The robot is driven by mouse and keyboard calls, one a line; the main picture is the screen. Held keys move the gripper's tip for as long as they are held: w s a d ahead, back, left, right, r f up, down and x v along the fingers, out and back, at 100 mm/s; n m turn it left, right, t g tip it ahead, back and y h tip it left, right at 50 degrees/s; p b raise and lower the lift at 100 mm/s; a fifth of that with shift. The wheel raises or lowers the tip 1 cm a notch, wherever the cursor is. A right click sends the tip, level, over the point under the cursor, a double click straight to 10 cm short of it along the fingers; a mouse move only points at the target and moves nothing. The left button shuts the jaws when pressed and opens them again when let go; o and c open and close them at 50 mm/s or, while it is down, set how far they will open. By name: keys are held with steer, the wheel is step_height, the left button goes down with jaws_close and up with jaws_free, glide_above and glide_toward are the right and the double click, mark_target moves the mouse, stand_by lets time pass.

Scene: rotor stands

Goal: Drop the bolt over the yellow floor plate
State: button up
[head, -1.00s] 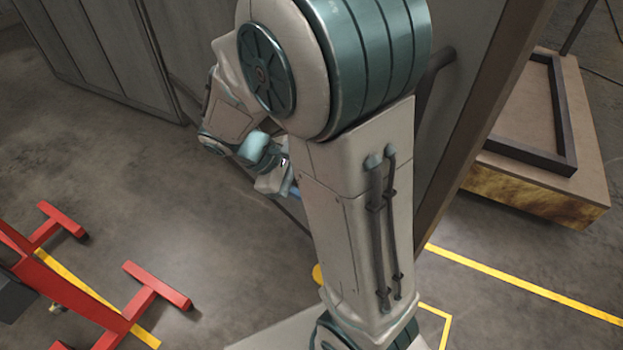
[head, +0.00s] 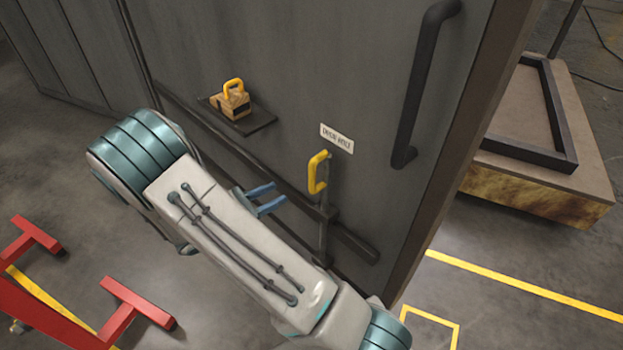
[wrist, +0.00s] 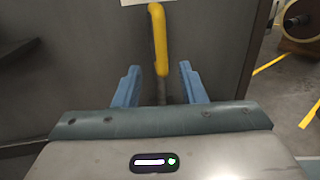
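The bolt (head: 323,225) is a dark upright rod on the grey door with a yellow handle (head: 318,172) at its top. In the wrist view the handle (wrist: 159,40) stands upright, in line with the gap between the fingers and apparently beyond them. My gripper (head: 281,194) is open and empty, left of the bolt in the head view, its blue fingers pointing towards it. The open fingers also show in the wrist view (wrist: 159,67). No yellow floor plate shows clearly now; my arm covers the floor below the bolt.
The grey door (head: 370,60) carries a black pull handle (head: 418,90), a white label (head: 337,138) and a ledge (head: 250,124) with a yellow-handled block (head: 231,102). A red stand (head: 130,315) is at lower left. A pallet (head: 530,185) stands at right.

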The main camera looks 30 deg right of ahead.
mark_target(312, 188)
steer(key=d, duration=0.4)
steer(key=w+d, duration=0.1)
steer(key=d, duration=0.3)
steer(key=d+b, duration=0.1)
steer(key=d, duration=0.3)
steer(key=shift+w, duration=0.15)
